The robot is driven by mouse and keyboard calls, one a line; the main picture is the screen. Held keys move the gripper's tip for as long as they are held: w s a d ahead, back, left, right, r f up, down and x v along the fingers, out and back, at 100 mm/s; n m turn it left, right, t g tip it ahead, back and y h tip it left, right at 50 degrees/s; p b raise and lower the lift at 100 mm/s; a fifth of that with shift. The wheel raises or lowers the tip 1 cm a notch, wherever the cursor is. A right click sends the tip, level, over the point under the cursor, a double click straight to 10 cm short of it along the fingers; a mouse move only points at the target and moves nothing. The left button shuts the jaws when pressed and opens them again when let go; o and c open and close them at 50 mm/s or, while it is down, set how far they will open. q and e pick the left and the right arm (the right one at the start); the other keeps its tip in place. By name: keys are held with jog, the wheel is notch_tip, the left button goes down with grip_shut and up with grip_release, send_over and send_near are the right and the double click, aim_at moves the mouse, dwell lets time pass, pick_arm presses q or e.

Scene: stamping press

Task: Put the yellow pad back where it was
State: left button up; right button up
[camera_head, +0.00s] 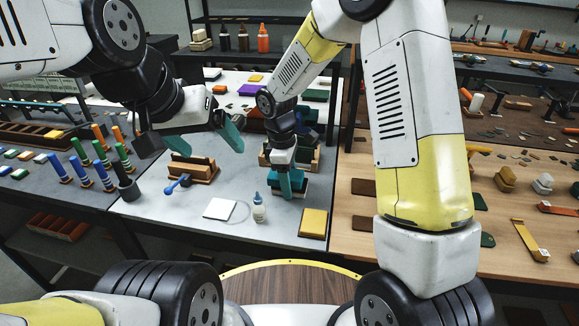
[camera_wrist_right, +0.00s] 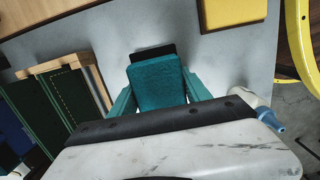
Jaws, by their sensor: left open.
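The yellow pad (camera_head: 313,223) lies flat near the front right of the light tabletop. It also shows at the top of the right wrist view (camera_wrist_right: 234,10), apart from my right gripper. My right gripper (camera_head: 288,190) is low over the table, behind and left of the pad, pointing down. In the right wrist view its teal fingers stand on either side of a teal block with a black edge (camera_wrist_right: 157,80). I cannot tell whether they press on it. My left gripper (camera_head: 205,138) is open and empty above the table, further left.
A small bottle with a blue cap (camera_head: 259,208) and a white square pad (camera_head: 220,208) stand left of the yellow pad. A wooden holder (camera_head: 205,165) is further left. A wooden box rack (camera_head: 309,155) is behind my right gripper. The brown bench (camera_head: 350,240) adjoins on the right.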

jog(key=o, duration=0.3)
jog(key=shift+r, duration=0.1)
jog(key=r, duration=0.4)
jog(key=a+r, duration=0.1)
jog(key=r, duration=0.6)
jog(key=shift+w+a+r, duration=0.1)
jog(key=shift+a+r, duration=0.05)
jog(key=shift+r, duration=0.2)
jog(key=s+d+r+m+t+y, duration=0.2)
jog(key=s+d+r+m, duration=0.45)
jog(key=d+r, duration=0.25)
jog(key=s+d+r+m+t, duration=0.1)
jog(key=s+d+m+t, duration=0.1)
jog(key=s, duration=0.4)
jog(key=s+d+r+m+t+y, duration=0.1)
jog(key=s+d+r+m+t, duration=0.1)
jog(key=s+d+m, duration=0.2)
jog(key=s+m, duration=0.2)
jog(key=shift+d+m+y, duration=0.3)
jog(key=shift+d+m, duration=0.05)
